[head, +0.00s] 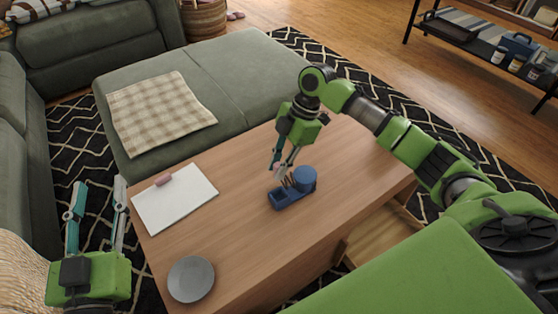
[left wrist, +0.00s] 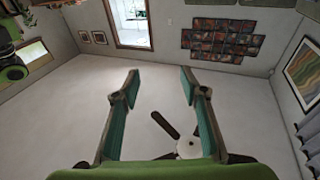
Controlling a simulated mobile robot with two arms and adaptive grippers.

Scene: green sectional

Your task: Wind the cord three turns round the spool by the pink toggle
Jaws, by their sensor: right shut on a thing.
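The blue spool (head: 304,179) stands at the right end of a dark blue base (head: 284,200) on the wooden table. My right gripper (head: 278,170) points down just left of the spool and is shut on the pink toggle (head: 277,174), which shows small between the fingers. Thin dark loops, perhaps the cord (head: 288,183), show beside the spool; how far it is wound I cannot tell. My left gripper (head: 98,188) is open and empty at the table's left. In the left wrist view its fingers (left wrist: 160,76) stand apart with nothing between.
A grey round plate (head: 191,279) lies near the front left. The table (head: 235,225) is bare between these and the base. A green sofa (head: 225,85) borders the far side.

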